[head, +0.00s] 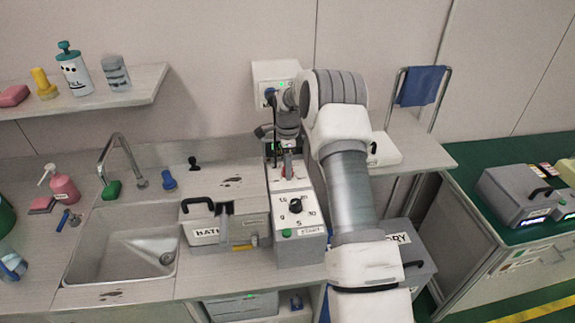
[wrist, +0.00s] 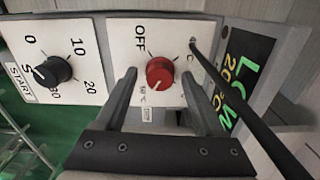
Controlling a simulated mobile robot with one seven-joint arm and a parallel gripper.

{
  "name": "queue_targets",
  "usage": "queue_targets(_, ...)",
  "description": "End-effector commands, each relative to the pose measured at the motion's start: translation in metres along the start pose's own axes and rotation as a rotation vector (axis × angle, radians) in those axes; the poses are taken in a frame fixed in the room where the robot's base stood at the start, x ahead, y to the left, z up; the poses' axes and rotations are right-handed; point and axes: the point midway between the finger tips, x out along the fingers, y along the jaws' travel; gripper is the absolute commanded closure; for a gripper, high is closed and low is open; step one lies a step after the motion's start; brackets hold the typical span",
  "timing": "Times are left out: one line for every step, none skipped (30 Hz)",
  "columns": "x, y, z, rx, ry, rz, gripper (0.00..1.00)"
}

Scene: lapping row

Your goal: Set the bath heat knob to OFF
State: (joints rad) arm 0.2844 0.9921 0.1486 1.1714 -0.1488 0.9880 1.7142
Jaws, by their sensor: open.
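The bath heat knob is a red round knob (wrist: 160,73) on a white plate in the wrist view. The word OFF (wrist: 140,38) is printed above and left of it. A small pale mark on the knob's lower edge seems to face down, away from OFF. My gripper (wrist: 160,78) is open, one finger on each side of the knob; I cannot tell if either finger touches it. In the head view my gripper (head: 286,150) is over the rear of the grey control box (head: 300,252), and the knob is mostly hidden there.
A black timer knob (wrist: 53,71) sits left of the red one. A dark panel reading LOW (wrist: 245,72) is at right, with a thin black rod (wrist: 240,100) crossing nearby. A bath box (head: 208,235) stands left of the control box, beside the sink (head: 125,250).

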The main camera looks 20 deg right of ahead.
Motion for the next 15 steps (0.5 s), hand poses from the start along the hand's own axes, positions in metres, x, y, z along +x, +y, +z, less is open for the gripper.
queue_targets(0.0001, 0.0000, -0.0001, 0.000, 0.000, 0.000, 0.30)
queue_targets(0.0001, 0.0000, 0.0000, 0.000, 0.000, 0.000, 0.30)
queue_targets(0.0000, 0.0000, 0.0000, 0.000, 0.000, 0.000, 0.30)
queue_targets(0.0000, 0.0000, 0.0000, 0.000, 0.000, 0.000, 0.30)
queue_targets(0.0000, 0.0000, 0.0000, 0.000, 0.000, 0.000, 0.35)
queue_targets(-0.0001, 0.0000, 0.0000, 0.000, 0.000, 0.000, 0.42)
queue_targets(-0.0001, 0.0000, 0.0000, 0.000, 0.000, 0.000, 0.47)
queue_targets(-0.0001, 0.0000, 0.0000, 0.000, 0.000, 0.000, 0.53)
queue_targets(-0.0001, 0.0000, 0.0000, 0.000, 0.000, 0.000, 0.60)
queue_targets(-0.0002, 0.0000, 0.0000, 0.000, 0.000, 0.000, 0.66)
queue_targets(-0.0002, 0.0000, 0.0000, 0.000, 0.000, 0.000, 0.71)
queue_targets(-0.0002, 0.0000, 0.0000, 0.000, 0.000, 0.000, 0.78)
queue_targets(-0.0003, 0.0000, 0.0000, 0.000, 0.000, 0.000, 0.83)
queue_targets(-0.0003, 0.0000, 0.0000, 0.000, 0.000, 0.000, 0.89)
queue_targets(-0.0003, 0.0000, 0.0000, 0.000, 0.000, 0.000, 0.96)
